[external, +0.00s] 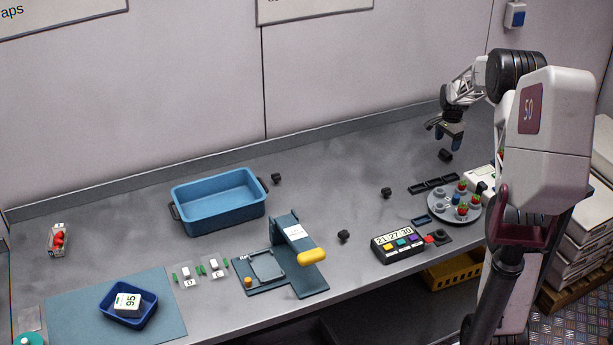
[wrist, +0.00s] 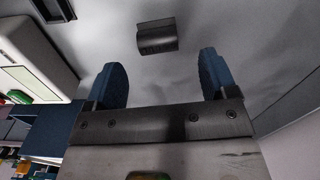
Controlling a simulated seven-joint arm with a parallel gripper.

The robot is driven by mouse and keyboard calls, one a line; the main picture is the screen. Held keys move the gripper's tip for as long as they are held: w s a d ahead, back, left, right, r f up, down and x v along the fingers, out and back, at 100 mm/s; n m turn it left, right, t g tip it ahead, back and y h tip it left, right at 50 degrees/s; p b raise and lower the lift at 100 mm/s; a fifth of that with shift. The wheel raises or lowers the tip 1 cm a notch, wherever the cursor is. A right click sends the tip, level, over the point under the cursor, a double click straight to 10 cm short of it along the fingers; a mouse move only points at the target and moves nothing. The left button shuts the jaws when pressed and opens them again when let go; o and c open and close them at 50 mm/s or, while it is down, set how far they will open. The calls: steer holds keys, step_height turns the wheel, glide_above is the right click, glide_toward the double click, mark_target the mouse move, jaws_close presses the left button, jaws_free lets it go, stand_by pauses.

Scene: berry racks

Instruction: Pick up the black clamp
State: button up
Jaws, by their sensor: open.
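A small black clamp (external: 445,155) lies on the grey bench at the back right, just below my gripper (external: 451,135). Similar small black pieces lie elsewhere: one right of the blue tub (external: 276,178), one near the bench middle (external: 386,192) and one left of the timer box (external: 344,236). In the wrist view, a dark block-like clamp (wrist: 157,38) lies beyond the blue fingertips and between their lines. My gripper (wrist: 162,78) is open, with nothing between the fingers, and apart from the clamp.
A round grey tray (external: 455,218) with cups and berries stands to the right, near black slotted strips (external: 433,185). A white box (external: 481,178) stands close to my gripper; a white box edge (wrist: 40,55) fills the wrist view's left. The back centre bench is clear.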

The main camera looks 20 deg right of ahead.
mark_target(450, 151)
steer(key=shift+s+a+f, duration=0.1)
steer(key=shift+a+f, duration=0.05)
steer(key=shift+f, duration=2.45)
steer(key=c, duration=1)
steer(key=shift+r, duration=0.1)
steer(key=shift+r, duration=4.95)
